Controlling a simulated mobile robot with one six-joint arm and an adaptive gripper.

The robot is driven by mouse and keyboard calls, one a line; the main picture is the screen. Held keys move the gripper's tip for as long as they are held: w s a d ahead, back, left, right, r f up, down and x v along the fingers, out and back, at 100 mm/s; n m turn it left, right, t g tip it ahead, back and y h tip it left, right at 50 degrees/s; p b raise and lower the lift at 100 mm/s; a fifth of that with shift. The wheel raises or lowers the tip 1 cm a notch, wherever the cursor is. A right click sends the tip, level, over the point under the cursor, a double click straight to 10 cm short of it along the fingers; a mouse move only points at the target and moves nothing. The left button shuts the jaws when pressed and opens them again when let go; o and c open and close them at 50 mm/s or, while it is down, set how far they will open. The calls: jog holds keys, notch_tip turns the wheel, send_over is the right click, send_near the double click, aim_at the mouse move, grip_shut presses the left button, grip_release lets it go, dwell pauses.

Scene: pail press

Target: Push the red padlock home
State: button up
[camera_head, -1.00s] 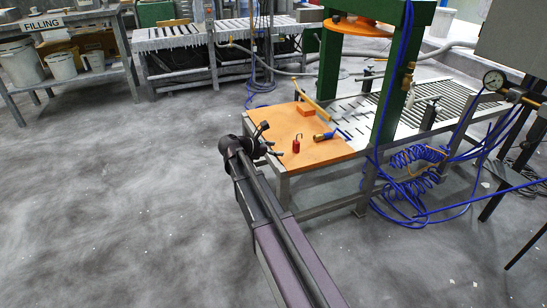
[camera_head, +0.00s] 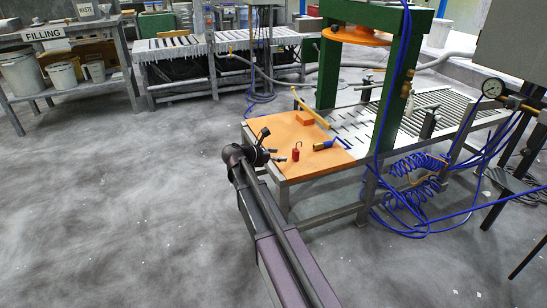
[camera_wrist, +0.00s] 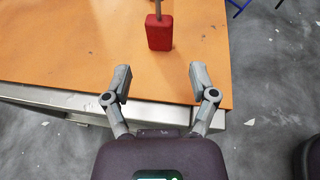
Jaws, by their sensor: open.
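The red padlock (camera_head: 296,155) stands on the orange table top (camera_head: 275,130) near its front left part, with its shackle upward. In the wrist view the padlock (camera_wrist: 159,33) is at the top, just beyond my fingers and roughly centred between them; the upper part of its shackle is cut off. My gripper (camera_wrist: 160,80) is open and empty, with its fingertips over the table's edge, short of the padlock. In the head view my gripper (camera_head: 276,148) is at the table's left edge, to the left of the padlock.
A blue and brass tool (camera_head: 328,144) lies right of the padlock. An orange block (camera_head: 304,118) and a wooden-coloured bar (camera_head: 309,106) lie behind it. The green press frame (camera_head: 388,90) stands to the right. Blue coiled hoses (camera_head: 415,180) hang beside the table. The floor at left is clear.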

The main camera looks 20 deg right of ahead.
jog(key=b+x, duration=0.2)
jog(key=x, duration=0.5)
jog(key=shift+a, duration=0.1)
jog(key=shift+c, duration=0.6)
grip_shut()
jog(key=shift+r, duration=0.15)
notch_tip(320, 180, up, 7)
jog(key=p, duration=0.7)
dwell(0.4)
jog(key=shift+r, duration=0.15)
dwell(0.3)
notch_tip(320, 180, up, 9)
jog(key=p, duration=1)
send_over(294, 154)
jog(key=shift+w+a+r, duration=0.1)
jog(key=shift+w+a, duration=0.05)
